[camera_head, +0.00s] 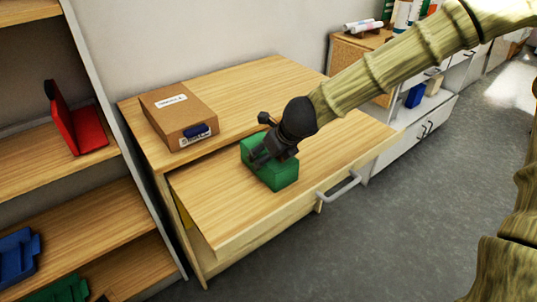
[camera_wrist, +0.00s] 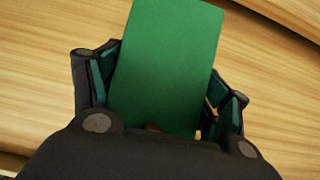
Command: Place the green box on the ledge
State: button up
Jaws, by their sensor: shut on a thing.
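The green box (camera_head: 283,176) is at the middle of the head view, over a wooden pull-out ledge (camera_head: 215,205) with a grey handle. My gripper (camera_head: 264,154) comes down on it from the upper right and is shut on it. In the wrist view the green box (camera_wrist: 165,65) fills the space between my two dark fingers (camera_wrist: 168,100), with wood grain behind it. The box looks to be at or just above the ledge; I cannot tell whether it touches. Its far side is partly hidden by my gripper.
A cardboard box (camera_head: 178,113) with a blue-and-white label sits on the tabletop (camera_head: 255,85) behind the ledge. A shelf unit (camera_head: 115,205) at left holds a red bin (camera_head: 80,125) and blue and green ones. The ledge's right part is clear.

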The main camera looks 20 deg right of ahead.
jog(key=o, duration=1.1)
jog(key=shift+c, duration=0.2)
jog(key=shift+r, duration=0.2)
jog(key=shift+p+v, duration=1.55)
jog(key=shift+v, duration=4.4)
